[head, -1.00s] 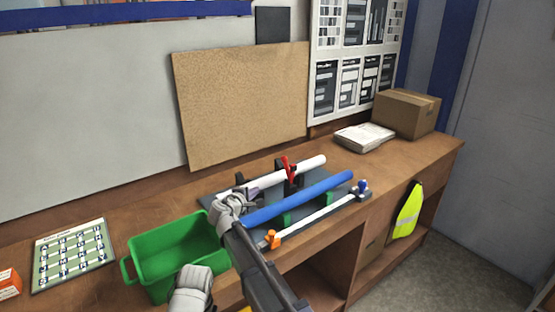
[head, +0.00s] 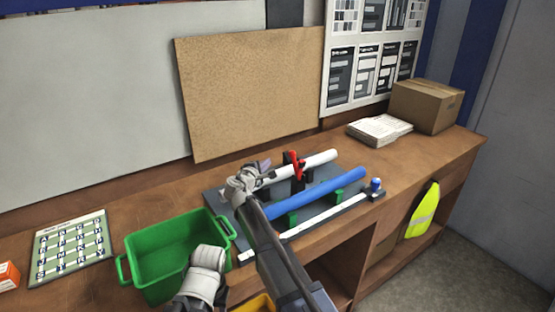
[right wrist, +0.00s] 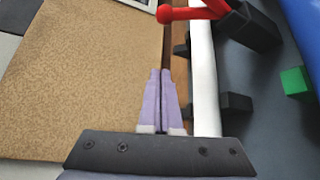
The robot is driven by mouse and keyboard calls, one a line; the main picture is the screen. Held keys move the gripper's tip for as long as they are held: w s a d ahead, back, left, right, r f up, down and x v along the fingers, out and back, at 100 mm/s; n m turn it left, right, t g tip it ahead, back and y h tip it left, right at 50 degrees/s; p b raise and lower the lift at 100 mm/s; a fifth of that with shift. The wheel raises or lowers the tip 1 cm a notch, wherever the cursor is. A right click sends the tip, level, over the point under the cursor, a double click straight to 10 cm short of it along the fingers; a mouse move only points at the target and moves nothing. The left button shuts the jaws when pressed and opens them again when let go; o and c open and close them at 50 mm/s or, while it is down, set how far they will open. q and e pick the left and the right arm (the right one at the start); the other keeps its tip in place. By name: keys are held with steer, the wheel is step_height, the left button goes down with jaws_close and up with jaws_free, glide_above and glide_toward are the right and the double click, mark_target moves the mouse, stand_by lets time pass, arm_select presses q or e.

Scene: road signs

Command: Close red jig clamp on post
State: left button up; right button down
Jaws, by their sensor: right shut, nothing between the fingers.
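The red jig clamp (head: 298,168) stands on a black block on the dark jig base (head: 219,207), its red lever pointing up. A white post (head: 322,160) lies in the jig through the clamp. In the right wrist view the red lever with its ball end (right wrist: 190,13) reaches across the post (right wrist: 204,80), beside a black block (right wrist: 252,27). My right gripper (head: 265,164) is at the left end of the post, left of the clamp. Its purple fingers (right wrist: 161,75) are together and empty, apart from the lever.
A blue tube (head: 322,191) on green supports and a white rod (head: 325,215) lie in front of the post. A green bin (head: 165,247) stands left of the jig. A cork board (head: 250,95) leans behind. Papers (head: 379,130) and a carton (head: 426,106) stand at right.

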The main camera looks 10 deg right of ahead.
mark_target(295, 165)
steer(key=b+x, duration=0.2)
steer(key=x, duration=0.7)
steer(key=shift+w+d+f, duration=0.15)
steer(key=shift+w+d, duration=0.05)
steer(key=shift+w, duration=0.15)
steer(key=s+d, duration=0.1)
steer(key=s+d+r+p, duration=0.1)
steer(key=s, duration=0.1)
steer(key=shift+s+d+r, duration=0.1)
steer(key=shift+s+r, duration=0.1)
steer(key=shift+r, duration=0.05)
steer(key=shift+s, duration=0.1)
steer(key=shift+s+d+r+m, duration=0.15)
steer(key=shift+s+m, duration=0.05)
steer(key=shift+m, duration=0.1)
